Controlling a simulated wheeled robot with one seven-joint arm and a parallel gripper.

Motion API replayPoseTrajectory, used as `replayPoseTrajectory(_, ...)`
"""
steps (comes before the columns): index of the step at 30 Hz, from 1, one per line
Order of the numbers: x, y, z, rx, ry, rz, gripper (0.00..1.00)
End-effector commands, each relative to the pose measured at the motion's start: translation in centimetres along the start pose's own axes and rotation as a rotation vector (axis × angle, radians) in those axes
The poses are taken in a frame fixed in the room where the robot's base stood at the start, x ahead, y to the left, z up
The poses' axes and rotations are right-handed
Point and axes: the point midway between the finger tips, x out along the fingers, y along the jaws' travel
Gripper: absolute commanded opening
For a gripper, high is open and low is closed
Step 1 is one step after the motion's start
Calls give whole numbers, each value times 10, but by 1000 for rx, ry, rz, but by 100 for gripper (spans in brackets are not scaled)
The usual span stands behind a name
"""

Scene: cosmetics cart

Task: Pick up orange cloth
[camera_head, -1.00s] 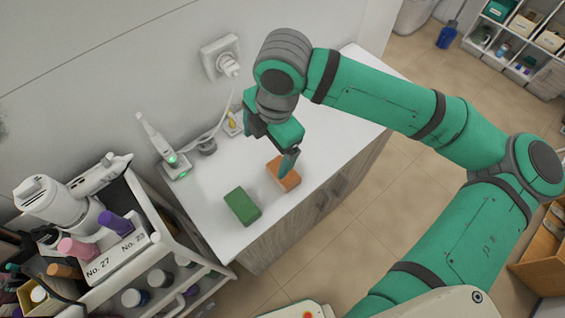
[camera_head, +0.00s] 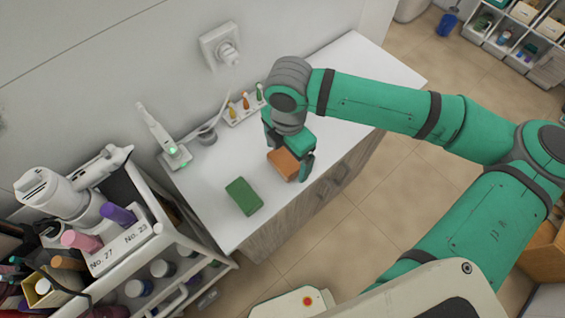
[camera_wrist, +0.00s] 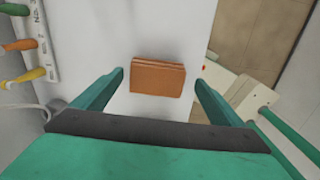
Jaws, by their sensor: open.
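The orange cloth (camera_head: 284,164) is a folded block lying on the white counter, in the middle of the head view. In the wrist view the orange cloth (camera_wrist: 157,77) lies ahead of the fingers, between their lines. My gripper (camera_head: 288,160) is over the cloth, with one finger showing at its right side. In the wrist view my gripper (camera_wrist: 158,80) is open, one green finger to each side, with nothing held. Whether the fingers reach down to the cloth's height is hard to tell.
A green folded cloth (camera_head: 243,196) lies left of the orange one on the counter (camera_head: 215,218). A charging stand (camera_head: 175,156) and a rack of small coloured tools (camera_head: 246,110) stand along the wall. A cart (camera_head: 150,238) with bottles is at the lower left.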

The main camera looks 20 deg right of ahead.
Motion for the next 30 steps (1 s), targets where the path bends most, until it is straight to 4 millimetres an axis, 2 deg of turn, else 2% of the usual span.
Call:
replayPoseTrajectory(3,16,1,-2,-3,1,-2,92)
replayPoseTrajectory(6,24,1,-2,-2,1,-2,92)
replayPoseTrajectory(14,27,0,-1,0,0,-1,92)
replayPoseTrajectory(16,27,0,-1,1,0,-1,80)
replayPoseTrajectory(20,27,0,0,1,0,-1,49)
replayPoseTrajectory(30,26,0,0,1,0,-1,48)
